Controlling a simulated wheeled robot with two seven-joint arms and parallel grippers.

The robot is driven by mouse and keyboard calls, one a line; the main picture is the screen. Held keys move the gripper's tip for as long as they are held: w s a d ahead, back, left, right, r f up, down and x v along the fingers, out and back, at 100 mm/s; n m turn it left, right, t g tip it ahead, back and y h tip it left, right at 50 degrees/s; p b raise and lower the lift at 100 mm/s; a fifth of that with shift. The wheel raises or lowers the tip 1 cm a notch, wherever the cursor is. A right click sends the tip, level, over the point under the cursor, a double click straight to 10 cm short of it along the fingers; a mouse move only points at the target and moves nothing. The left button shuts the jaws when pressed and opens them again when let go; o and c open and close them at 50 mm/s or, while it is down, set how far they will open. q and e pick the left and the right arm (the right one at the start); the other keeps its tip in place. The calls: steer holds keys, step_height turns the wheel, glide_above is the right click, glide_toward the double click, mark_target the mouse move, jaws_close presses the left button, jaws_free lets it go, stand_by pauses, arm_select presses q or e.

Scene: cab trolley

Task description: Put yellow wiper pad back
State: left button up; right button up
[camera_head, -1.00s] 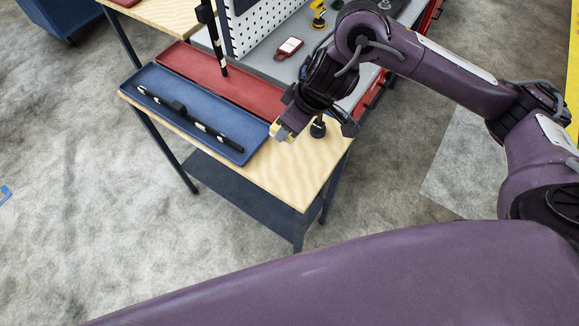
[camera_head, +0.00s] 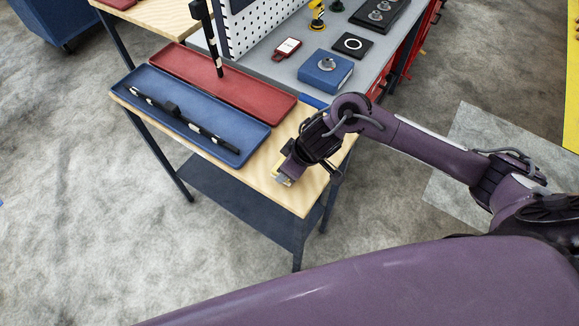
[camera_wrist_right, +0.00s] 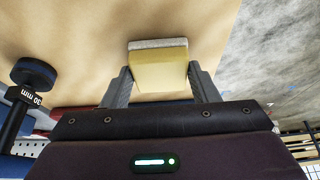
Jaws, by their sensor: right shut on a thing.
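My right gripper (camera_head: 286,172) is over the bare front right part of the wooden table (camera_head: 270,187). It is shut on the yellow wiper pad (camera_head: 281,180), which shows just below the fingers. In the right wrist view the pad (camera_wrist_right: 160,75) sits between the two fingers, a yellow block with a pale grey-white layer at its far end. Wood lies behind it; I cannot tell whether the pad touches the table. My left gripper is not in view.
A blue tray (camera_head: 225,126) holds a black-and-white rod (camera_head: 185,118); a red tray (camera_head: 240,95) lies behind it. A black knobbed tool marked 30 mm (camera_wrist_right: 32,80) stands close to the gripper. A grey bench with a blue box (camera_head: 326,72) stands behind.

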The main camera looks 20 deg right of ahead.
steer(key=o, duration=0.5)
steer(key=shift+s+f, duration=0.1)
steer(key=shift+f, duration=0.1)
steer(key=shift+c, duration=0.2)
steer(key=o, duration=0.4)
steer(key=shift+r, duration=0.1)
steer(key=p+v, duration=0.1)
steer(key=v, duration=1.1)
